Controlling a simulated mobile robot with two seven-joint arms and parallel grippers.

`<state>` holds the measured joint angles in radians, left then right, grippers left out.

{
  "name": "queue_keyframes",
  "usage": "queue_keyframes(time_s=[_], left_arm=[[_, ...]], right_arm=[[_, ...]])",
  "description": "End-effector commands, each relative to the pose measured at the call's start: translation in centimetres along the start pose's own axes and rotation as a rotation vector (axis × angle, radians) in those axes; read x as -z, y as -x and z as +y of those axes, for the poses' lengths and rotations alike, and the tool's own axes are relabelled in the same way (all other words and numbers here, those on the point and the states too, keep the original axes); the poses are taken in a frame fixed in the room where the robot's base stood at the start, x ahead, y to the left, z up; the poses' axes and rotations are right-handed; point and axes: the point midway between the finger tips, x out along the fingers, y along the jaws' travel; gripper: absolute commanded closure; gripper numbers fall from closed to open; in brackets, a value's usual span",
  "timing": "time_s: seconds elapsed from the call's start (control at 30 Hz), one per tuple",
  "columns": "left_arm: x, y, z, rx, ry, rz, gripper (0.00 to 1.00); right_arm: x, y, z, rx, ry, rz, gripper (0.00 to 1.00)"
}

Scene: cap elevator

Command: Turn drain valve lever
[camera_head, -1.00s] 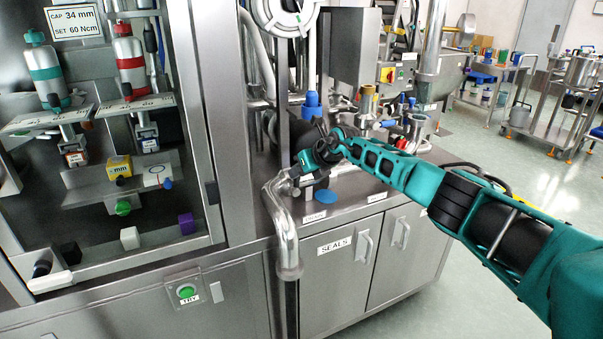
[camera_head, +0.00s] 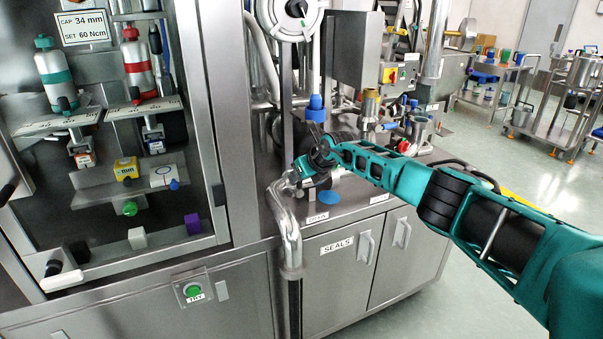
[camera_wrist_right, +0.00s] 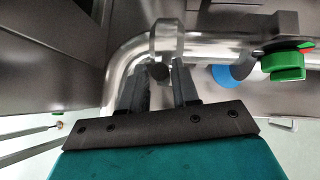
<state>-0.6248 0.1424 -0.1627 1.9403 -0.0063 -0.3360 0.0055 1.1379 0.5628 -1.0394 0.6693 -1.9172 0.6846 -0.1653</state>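The steel drain pipe (camera_head: 289,225) bends down over the cabinet's front edge. It also shows in the wrist view (camera_wrist_right: 130,68), with a ring collar (camera_wrist_right: 166,38). A green handle (camera_wrist_right: 285,65) sits on a valve body along this pipe at the right of the wrist view; I cannot be sure it is the drain valve lever. My right gripper (camera_wrist_right: 158,88) has its two black fingers apart, close to the pipe bend. A small dark round part (camera_wrist_right: 158,71) shows between them, with gaps beside it. In the head view my right gripper (camera_head: 298,176) hides the valve. My left gripper is out of view.
A blue disc (camera_head: 331,198) lies on the steel top beside the gripper. The capping machine's frame (camera_head: 225,120) rises at the left. The floor in front of the cabinet is clear.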

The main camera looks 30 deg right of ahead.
Motion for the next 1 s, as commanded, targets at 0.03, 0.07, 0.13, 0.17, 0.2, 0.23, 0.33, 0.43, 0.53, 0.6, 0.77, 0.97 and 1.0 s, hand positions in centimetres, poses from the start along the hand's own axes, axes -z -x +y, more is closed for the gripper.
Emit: queue_keyframes(time_s=[0.03, 0.07, 0.13, 0.17, 0.2, 0.23, 0.33, 0.43, 0.53, 0.6, 0.77, 0.97, 1.0], left_arm=[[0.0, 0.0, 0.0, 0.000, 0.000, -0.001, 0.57], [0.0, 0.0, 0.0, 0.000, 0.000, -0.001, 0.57], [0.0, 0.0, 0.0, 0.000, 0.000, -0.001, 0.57], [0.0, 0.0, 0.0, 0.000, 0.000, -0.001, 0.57], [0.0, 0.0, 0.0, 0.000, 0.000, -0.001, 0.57], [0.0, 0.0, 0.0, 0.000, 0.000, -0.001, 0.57], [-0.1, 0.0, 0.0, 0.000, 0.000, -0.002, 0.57], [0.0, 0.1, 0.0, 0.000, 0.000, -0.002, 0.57], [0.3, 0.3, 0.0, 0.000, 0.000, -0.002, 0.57], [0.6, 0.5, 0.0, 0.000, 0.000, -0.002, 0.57], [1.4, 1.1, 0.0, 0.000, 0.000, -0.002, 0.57], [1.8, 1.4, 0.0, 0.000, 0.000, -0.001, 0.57], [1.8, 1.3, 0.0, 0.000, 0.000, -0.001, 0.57]], right_arm=[[0.0, 0.0, 0.0, 0.000, 0.000, -0.001, 0.65], [-0.1, 0.0, 0.0, 0.000, 0.000, -0.001, 0.62], [-0.1, 0.0, 0.0, 0.000, -0.001, -0.002, 0.56], [-0.1, 0.1, 0.0, 0.000, -0.001, -0.002, 0.56], [-0.1, 0.1, 0.0, 0.000, -0.001, -0.003, 0.56], [-0.1, 0.1, -0.1, 0.000, -0.001, -0.003, 0.56], [-0.2, 0.1, -0.1, 0.000, -0.002, -0.004, 0.56], [-0.2, 0.3, -0.1, 0.000, -0.001, -0.004, 0.56], [-0.3, 0.8, -0.1, 0.000, -0.001, -0.005, 0.56], [-0.3, 1.4, -0.2, 0.001, -0.001, -0.004, 0.56], [-0.3, 3.1, -0.2, 0.001, 0.002, -0.002, 0.56], [-0.2, 5.6, -0.2, 0.002, 0.002, -0.003, 0.56], [-0.2, 6.1, -0.1, 0.001, 0.001, -0.004, 0.56]])
